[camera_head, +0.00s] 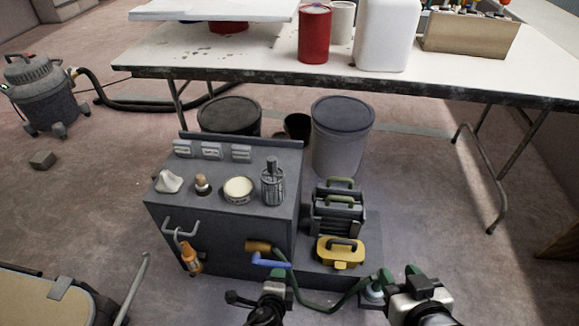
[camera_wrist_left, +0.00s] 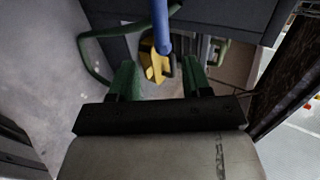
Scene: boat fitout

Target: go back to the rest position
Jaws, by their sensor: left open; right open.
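My left gripper (camera_head: 277,284) is at the lower middle of the head view, in front of the grey cabinet (camera_head: 225,232), just below a blue handle (camera_head: 270,262). In the left wrist view its two green fingers (camera_wrist_left: 160,80) stand apart with nothing gripped between them. The blue handle (camera_wrist_left: 162,30) shows beyond the fingertips. My right gripper (camera_head: 400,276) is at the lower right, open, in front of the low platform and close to a small round fitting (camera_head: 374,292). Whether it touches the fitting cannot be told.
A green hose (camera_head: 325,306) runs low between the grippers. A yellow box (camera_head: 340,252) and dark green-handled units (camera_head: 338,208) stand on the platform. Behind are bins (camera_head: 341,140) and a table (camera_head: 240,62). Floor at right is clear.

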